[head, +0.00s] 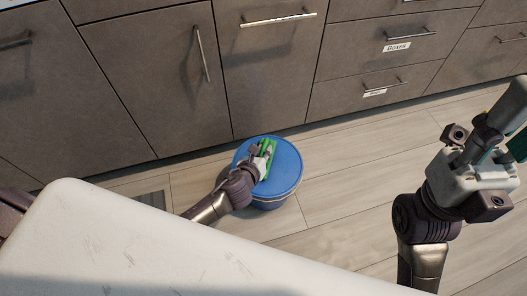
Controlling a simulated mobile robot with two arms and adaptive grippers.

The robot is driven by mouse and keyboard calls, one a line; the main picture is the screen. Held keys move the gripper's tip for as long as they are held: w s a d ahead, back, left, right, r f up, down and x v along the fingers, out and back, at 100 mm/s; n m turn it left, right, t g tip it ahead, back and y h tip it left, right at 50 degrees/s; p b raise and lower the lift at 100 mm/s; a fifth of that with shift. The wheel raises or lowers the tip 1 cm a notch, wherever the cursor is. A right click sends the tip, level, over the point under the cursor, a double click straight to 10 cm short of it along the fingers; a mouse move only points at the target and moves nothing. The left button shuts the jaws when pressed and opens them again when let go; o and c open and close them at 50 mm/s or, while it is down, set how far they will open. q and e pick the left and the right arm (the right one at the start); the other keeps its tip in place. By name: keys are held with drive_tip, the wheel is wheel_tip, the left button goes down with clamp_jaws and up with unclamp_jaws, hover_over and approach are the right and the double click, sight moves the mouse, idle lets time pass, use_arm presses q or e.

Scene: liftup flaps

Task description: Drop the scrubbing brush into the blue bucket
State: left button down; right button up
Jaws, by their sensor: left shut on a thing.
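The blue bucket (285,176) stands on the floor in front of the cabinets, beyond the white counter. Its round blue top shows around my gripper. My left gripper (264,158) is over the bucket and shut on the green scrubbing brush (270,146). The brush is partly hidden by the fingers. I cannot tell how far the brush is above the bucket or whether it touches it. My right gripper (510,110) is raised at the right edge, well away from the bucket. Its fingers are partly cut off by the frame, so its opening is unclear.
A white worn counter (130,245) fills the lower left, and my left arm passes beyond its edge. Grey-brown cabinets and drawers (270,70) with metal handles line the back, close behind the bucket. The wooden floor (345,205) right of the bucket is clear.

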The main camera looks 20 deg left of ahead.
use_arm(q)
drive_tip(key=shift+f, duration=0.1)
drive_tip(key=c, duration=1)
unclamp_jaws()
drive_tip(key=v, duration=1.2)
